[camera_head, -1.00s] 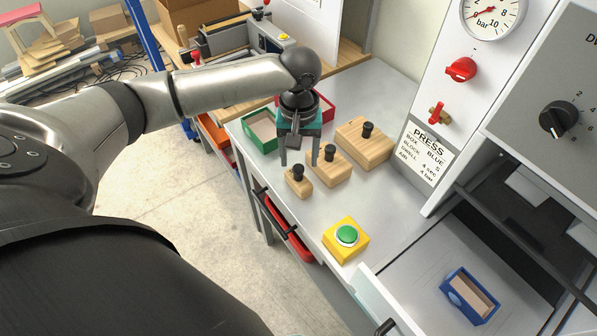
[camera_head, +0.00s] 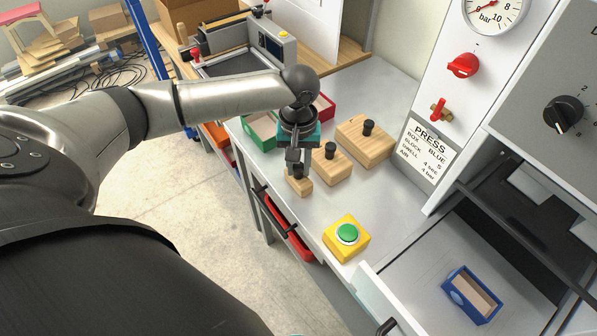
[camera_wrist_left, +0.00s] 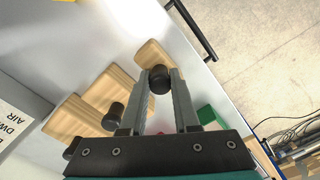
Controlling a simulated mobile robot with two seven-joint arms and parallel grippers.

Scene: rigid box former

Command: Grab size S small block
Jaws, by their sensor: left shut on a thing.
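The small wooden block (camera_head: 304,187) with a black knob stands on the grey bench, nearest the front edge of its row. My left gripper (camera_head: 297,174) is directly over it, with its fingers shut on the block's knob. In the left wrist view the black knob (camera_wrist_left: 159,78) sits between the two fingertips, with the pale block (camera_wrist_left: 152,55) beyond it. The block appears to rest on the bench. The medium block (camera_head: 331,166) and the large block (camera_head: 364,147), each with a black knob, stand behind it to the right.
A green box (camera_head: 262,130) and a red box (camera_head: 323,106) stand close behind the gripper. A yellow button box (camera_head: 346,238) with a green button is in front. A blue box (camera_head: 471,294) sits in the press at right. A black handle (camera_head: 273,209) runs along the bench front.

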